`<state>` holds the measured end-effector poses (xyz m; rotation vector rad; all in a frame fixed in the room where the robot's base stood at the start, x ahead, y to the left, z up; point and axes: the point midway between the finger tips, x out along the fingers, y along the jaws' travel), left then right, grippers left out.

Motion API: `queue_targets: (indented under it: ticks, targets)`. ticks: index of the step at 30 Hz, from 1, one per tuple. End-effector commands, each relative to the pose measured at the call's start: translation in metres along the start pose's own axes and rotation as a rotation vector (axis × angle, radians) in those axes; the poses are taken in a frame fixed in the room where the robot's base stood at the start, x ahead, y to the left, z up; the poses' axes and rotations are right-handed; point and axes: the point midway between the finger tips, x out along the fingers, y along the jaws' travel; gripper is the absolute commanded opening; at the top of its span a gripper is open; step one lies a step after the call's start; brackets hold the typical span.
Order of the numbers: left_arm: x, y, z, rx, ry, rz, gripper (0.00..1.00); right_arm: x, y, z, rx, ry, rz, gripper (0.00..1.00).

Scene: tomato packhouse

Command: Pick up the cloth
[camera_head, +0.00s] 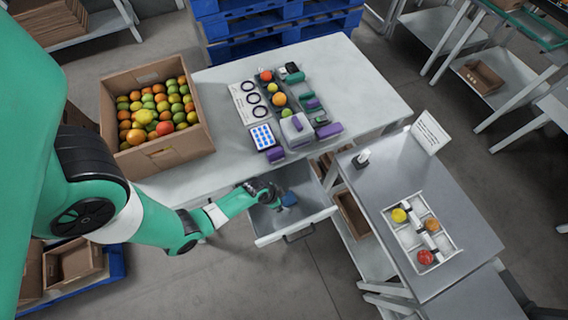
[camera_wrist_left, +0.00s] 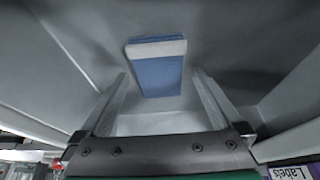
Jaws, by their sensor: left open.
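The cloth is a folded blue piece with a pale band along one edge (camera_wrist_left: 158,72). In the left wrist view it lies in the grey drawer, ahead of and between my fingers, apart from both. In the head view the cloth (camera_head: 289,199) shows as a small blue patch in the open drawer (camera_head: 318,213). My left gripper (camera_head: 275,195) reaches into the drawer just left of the cloth. In the left wrist view my left gripper (camera_wrist_left: 158,100) is open, with nothing between its fingers. My right gripper is not in view.
A cardboard box (camera_head: 165,158) of tomatoes stands on the white table (camera_head: 363,82). Rings, small fruit, purple and green blocks lie on the table above the drawer. A grey side table (camera_head: 460,208) holds a white divided tray (camera_head: 408,254). The drawer walls stand close around the gripper.

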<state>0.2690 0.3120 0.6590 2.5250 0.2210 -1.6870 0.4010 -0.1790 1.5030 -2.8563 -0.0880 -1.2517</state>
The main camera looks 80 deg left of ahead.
Motion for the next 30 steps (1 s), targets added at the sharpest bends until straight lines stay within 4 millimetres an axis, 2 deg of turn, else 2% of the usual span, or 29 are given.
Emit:
queue_targets:
  ticks: [9, 11, 23, 30]
  targets:
    - [0.0041, 0.0, 0.0018, 0.0, 0.0, 0.0, 1.0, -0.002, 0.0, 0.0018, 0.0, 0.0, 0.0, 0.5]
    - [0.0036, 0.0, 0.0016, 0.0, 0.0, 0.0, 0.91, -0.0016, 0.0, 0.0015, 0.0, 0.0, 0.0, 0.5]
    - [0.0035, 0.0, 0.0017, 0.0, 0.0, 0.0, 0.19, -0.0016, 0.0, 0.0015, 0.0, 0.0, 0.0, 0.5]
    - [0.0027, 0.0, 0.0013, 0.0, 0.0, 0.0, 0.18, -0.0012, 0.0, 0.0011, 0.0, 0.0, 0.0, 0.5]
